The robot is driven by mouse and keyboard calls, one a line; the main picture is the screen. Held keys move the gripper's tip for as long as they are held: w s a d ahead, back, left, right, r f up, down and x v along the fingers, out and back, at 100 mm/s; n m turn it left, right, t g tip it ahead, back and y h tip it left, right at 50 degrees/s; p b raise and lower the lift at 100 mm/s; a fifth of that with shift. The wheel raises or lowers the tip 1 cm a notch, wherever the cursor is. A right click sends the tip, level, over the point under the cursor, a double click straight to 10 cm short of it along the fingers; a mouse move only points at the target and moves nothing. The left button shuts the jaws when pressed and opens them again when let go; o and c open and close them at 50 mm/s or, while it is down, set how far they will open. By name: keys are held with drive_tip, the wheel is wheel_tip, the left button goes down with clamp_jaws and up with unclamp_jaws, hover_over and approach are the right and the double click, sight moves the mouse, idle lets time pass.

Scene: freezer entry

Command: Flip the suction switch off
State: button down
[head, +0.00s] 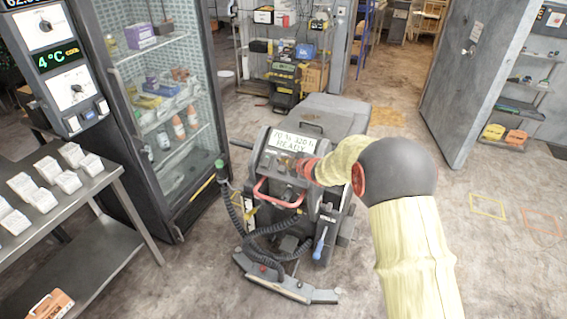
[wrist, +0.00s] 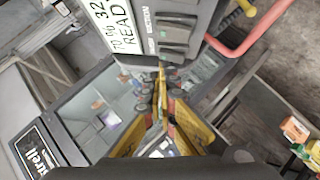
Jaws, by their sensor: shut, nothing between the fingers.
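The floor-cleaning machine (head: 318,128) stands mid-floor, with a lit display (head: 294,142) reading READY on its control panel. Small dark switches (head: 284,162) sit below the display, partly hidden by my gripper (head: 300,168). In the wrist view the display (wrist: 118,25) is at the top, with dark rocker switches (wrist: 178,38) and small labels beside it; one label seems to read SUCTION. My gripper (wrist: 162,80) is shut and empty, its fingertips close to the panel's lower switches. Whether they touch, and how the suction switch is set, I cannot tell.
A red handle bar (head: 278,198) curves in front of the panel. A black hose (head: 235,212) hangs at the machine's left. A glass-door fridge (head: 165,100) and a steel table (head: 70,215) stand left. Open floor (head: 400,130) lies behind and right.

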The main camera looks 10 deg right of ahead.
drive_tip(key=v, duration=0.6)
drive_tip(key=shift+w+d+r+p, duration=0.2)
drive_tip(key=shift+d+r+p, duration=0.1)
drive_tip(key=shift+r+p, duration=0.15)
drive_tip(key=shift+f, duration=0.1)
drive_tip(key=s+d+f+m+g+h, duration=0.3)
drive_tip(key=s+d+f+m+h, duration=0.15)
drive_tip(key=s+d+f, duration=0.3)
drive_tip(key=s+d+r+m+g+h, duration=0.1)
drive_tip(key=s+m, duration=0.1)
drive_tip(key=s, duration=0.2)
drive_tip(key=s+d+r+m+g, duration=0.2)
drive_tip(key=s+m, duration=0.1)
drive_tip(key=s, duration=0.2)
drive_tip(key=s+a+r+m+b, duration=0.1)
drive_tip(key=s+a+r, duration=0.3)
drive_tip(key=s, duration=0.6)
drive_tip(key=s+a+r+m+y+b, duration=0.1)
drive_tip(key=s+a+r, duration=0.3)
drive_tip(key=s, duration=0.6)
drive_tip(key=s+a+r+m+y+b, duration=0.1)
drive_tip(key=s+a+r+m+b, duration=0.2)
drive_tip(key=s, duration=0.7)
drive_tip(key=shift+a+r, duration=0.45)
drive_tip(key=shift+r, duration=0.9)
